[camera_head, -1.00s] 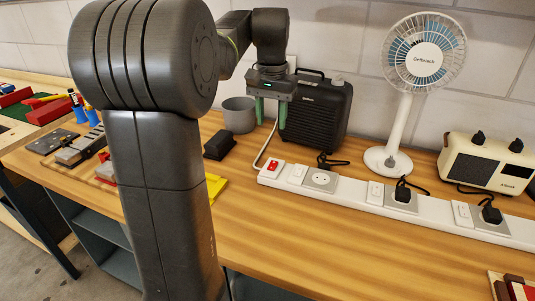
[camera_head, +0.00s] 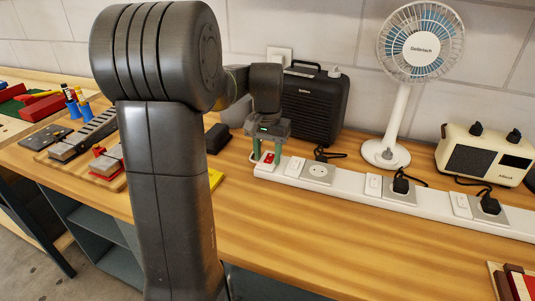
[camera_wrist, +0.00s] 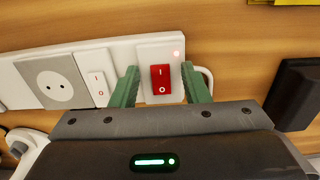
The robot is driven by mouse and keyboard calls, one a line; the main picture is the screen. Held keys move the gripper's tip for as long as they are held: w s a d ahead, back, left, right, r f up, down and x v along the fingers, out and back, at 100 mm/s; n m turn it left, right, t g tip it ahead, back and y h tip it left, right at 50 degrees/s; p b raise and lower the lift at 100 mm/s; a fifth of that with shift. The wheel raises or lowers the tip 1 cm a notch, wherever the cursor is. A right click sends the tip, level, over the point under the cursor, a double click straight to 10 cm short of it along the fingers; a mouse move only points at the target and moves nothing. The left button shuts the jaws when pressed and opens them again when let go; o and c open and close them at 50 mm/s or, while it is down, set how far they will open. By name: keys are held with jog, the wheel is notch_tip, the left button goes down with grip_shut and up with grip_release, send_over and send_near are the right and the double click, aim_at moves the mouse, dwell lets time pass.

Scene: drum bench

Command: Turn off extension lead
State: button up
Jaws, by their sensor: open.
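The white extension lead (camera_head: 335,185) lies along the bench. Its red rocker switch (camera_wrist: 160,79) is at the left end in the head view, with a small lit indicator (camera_wrist: 176,53) beside it. My gripper (camera_wrist: 168,80) is open, its green fingers on either side of the red switch in the wrist view. In the head view the gripper (camera_head: 267,158) hangs over that end of the lead and partly hides the switch. I cannot tell whether the fingers touch the lead.
White switches and sockets run along the lead, two with black plugs (camera_head: 400,186). A black speaker-like box (camera_head: 313,107), a white fan (camera_head: 388,152) and a cream radio (camera_head: 485,155) stand behind. A black block (camera_head: 217,138) sits left of my gripper. Bare bench lies in front.

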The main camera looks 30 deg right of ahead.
grip_shut()
jog(key=shift+r, duration=0.1)
jog(key=shift+r+p, duration=0.1)
jog(key=shift+p, duration=0.45)
jog(key=shift+w+d+r+g+y+p, duration=0.15)
jog(key=shift+g+y+p, duration=0.2)
jog(key=shift+p, duration=0.8)
jog(key=g+y+p, duration=0.1)
jog(key=p, duration=0.3)
jog(key=shift+d, duration=0.15)
jog(key=shift+w, duration=0.1)
jog(key=shift+y+p, duration=0.35)
jog(key=shift+p, duration=0.05)
jog(key=shift+f, duration=0.2)
